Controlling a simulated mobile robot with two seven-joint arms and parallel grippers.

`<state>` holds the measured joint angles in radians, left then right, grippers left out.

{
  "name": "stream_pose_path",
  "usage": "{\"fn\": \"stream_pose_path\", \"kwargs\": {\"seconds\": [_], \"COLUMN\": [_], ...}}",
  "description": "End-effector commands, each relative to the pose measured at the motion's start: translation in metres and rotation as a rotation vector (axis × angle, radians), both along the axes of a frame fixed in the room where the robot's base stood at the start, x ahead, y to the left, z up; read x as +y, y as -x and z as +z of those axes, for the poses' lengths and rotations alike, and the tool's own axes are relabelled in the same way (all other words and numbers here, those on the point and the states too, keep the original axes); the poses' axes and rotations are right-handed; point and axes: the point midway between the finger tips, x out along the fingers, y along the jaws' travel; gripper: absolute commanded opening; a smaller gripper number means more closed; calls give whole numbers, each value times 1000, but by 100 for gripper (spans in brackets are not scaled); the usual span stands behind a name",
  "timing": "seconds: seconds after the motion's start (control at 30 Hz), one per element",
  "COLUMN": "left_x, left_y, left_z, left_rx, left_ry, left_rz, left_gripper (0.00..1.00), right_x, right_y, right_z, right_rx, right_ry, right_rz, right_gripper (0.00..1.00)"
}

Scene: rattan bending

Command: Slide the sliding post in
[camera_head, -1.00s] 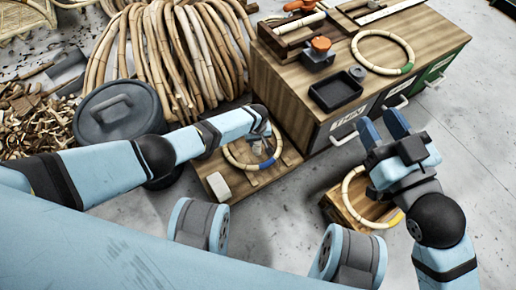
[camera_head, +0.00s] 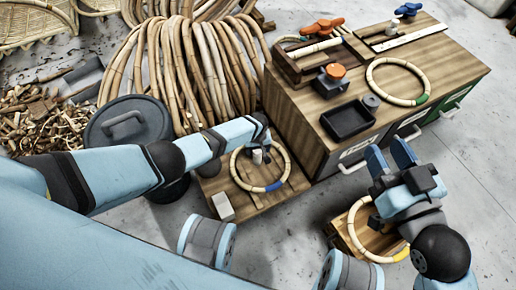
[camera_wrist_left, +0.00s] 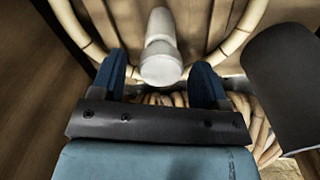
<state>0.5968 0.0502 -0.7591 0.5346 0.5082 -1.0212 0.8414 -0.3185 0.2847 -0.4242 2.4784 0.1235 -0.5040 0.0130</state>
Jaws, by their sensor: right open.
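A pale post (camera_head: 258,157) stands inside a rattan ring with a blue band (camera_head: 270,187) on a low wooden board (camera_head: 277,199). In the left wrist view the pale rounded post (camera_wrist_left: 160,50) lies between the two blue fingers of my left gripper (camera_wrist_left: 160,85), with a gap on each side. My left gripper is open at the ring's far side; its fingers are mostly hidden in the head view. My right gripper (camera_head: 390,157) is open and empty, above and beside a ring with a yellow band (camera_head: 355,240) on a wooden crate.
A workbench (camera_head: 300,112) holds a ring with a green band (camera_head: 372,75), a black tray (camera_head: 347,121) and tools. A grey lidded bin (camera_head: 125,125) and rattan bundles (camera_head: 195,75) stand behind my left arm. A grey block (camera_head: 223,207) sits at the board's left corner.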

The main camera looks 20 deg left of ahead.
Motion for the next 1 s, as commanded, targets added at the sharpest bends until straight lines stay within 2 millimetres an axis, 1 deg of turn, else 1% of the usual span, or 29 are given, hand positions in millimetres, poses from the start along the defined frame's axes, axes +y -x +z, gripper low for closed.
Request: {"fn": "stream_pose_path", "kwargs": {"seconds": [0.17,0.27,0.3,0.37,0.4,0.5,0.6,0.7,0.83,1.0], "left_x": [0,0,0,0,0,0,0,0,0,0], "left_y": [1,2,2,1,1,1,1,1,1,1], "left_z": [4,17,24,37,47,70,94,112,128,138], "left_rx": [3,4,3,2,2,2,0,0,1,1], "left_ry": [-1,0,0,0,1,1,1,1,0,0], "left_rz": [0,0,0,1,1,1,0,0,-1,-1], "left_gripper": [68,68,68,68,68,68,68,68,68,68], "right_x": [0,2,2,7,9,11,9,7,5,4], "right_y": [0,1,2,11,14,19,17,17,18,19], "right_z": [5,12,15,8,8,19,44,61,75,83], "right_rx": [3,25,43,129,156,177,99,42,-10,-42], "right_ry": [-3,-18,-30,-80,-101,-147,-182,-211,-235,-250], "right_rz": [2,9,12,2,0,-6,-23,-35,-46,-51], "right_gripper": [43,43,43,43,43,43,43,43,43,43]}}
